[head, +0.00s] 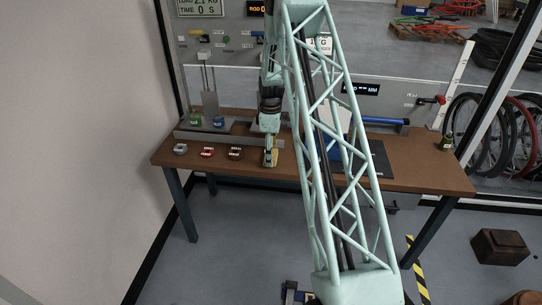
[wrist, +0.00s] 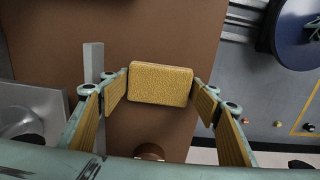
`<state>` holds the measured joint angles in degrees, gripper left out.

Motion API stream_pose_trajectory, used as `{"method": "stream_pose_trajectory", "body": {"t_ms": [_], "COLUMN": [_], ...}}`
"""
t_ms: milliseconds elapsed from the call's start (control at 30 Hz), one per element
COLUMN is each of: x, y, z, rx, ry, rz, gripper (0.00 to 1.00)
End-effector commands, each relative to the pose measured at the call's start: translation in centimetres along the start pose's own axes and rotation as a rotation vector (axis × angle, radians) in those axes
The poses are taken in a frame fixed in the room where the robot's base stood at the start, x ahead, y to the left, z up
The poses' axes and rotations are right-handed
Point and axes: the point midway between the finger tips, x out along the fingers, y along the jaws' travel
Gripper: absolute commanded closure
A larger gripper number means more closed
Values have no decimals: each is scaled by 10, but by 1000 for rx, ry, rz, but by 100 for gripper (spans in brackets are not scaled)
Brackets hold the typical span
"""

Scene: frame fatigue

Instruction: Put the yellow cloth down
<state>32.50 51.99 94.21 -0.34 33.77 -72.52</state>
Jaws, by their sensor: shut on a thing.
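The yellow cloth (wrist: 160,84) looks like a thick, rough-textured pad in the wrist view. My gripper (wrist: 161,92) is shut on it, with one finger at its left end and the other at its right end. The brown bench top (wrist: 155,35) lies behind the cloth. In the head view, my gripper (head: 269,157) is low over the front-left part of the bench (head: 275,173), pointing down, with a little yellow at its tip. I cannot tell whether the cloth touches the bench.
Small items, one grey (head: 180,148), one red (head: 207,152) and one brown (head: 234,152), sit left of my gripper. A dark mat (head: 375,160) lies to the right, with a blue cylinder (head: 385,121) behind it. A small green item (head: 446,142) stands near the right end.

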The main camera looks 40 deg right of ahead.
Motion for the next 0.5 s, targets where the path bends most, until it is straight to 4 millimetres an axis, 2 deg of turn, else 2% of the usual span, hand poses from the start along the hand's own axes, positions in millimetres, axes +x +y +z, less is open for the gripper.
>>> {"method": "stream_pose_trajectory", "body": {"t_ms": [367,400,500], "x": [3,2,2], "y": [0,0,0], "z": [0,0,0], "rx": [0,0,0], "ry": [0,0,0], "rz": [0,0,0], "gripper": [54,41,32]}}
